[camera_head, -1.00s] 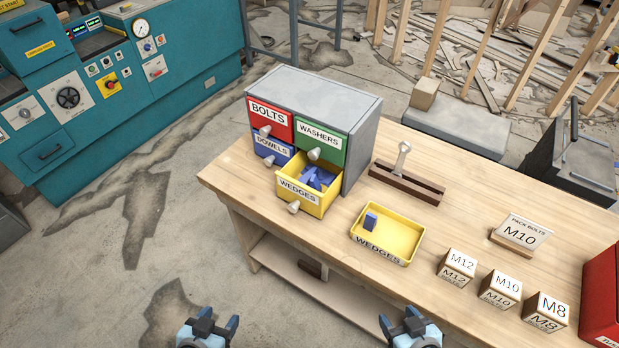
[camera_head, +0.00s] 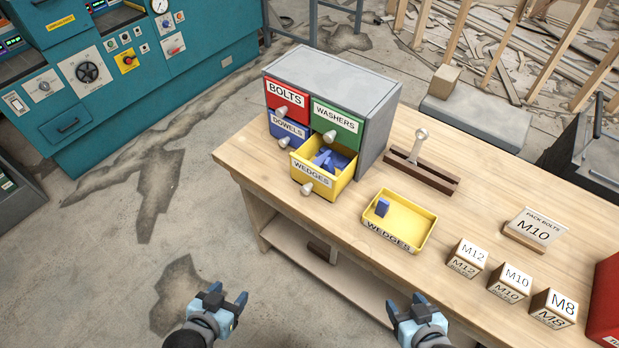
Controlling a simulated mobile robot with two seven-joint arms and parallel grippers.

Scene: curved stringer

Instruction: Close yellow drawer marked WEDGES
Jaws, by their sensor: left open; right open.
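The yellow drawer marked WEDGES (camera_head: 328,187) is pulled out at the lower right of a small grey cabinet (camera_head: 340,66) on the workbench. Several blue wedges (camera_head: 328,160) lie inside it, and a pale knob (camera_head: 307,189) sticks out of its front. My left gripper (camera_head: 228,298) is open and empty, low in front of the bench and left of it. My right gripper (camera_head: 405,304) is open and empty, in front of the bench edge, below the yellow tray. Both are apart from the drawer.
The red BOLTS, green WASHERS and blue DOWELS drawers look shut. A yellow WEDGES tray (camera_head: 412,222) holding a blue wedge stands right of the drawer. Behind it is a brown wooden block with an upright peg (camera_head: 421,171). Labelled blocks (camera_head: 510,283) stand at right.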

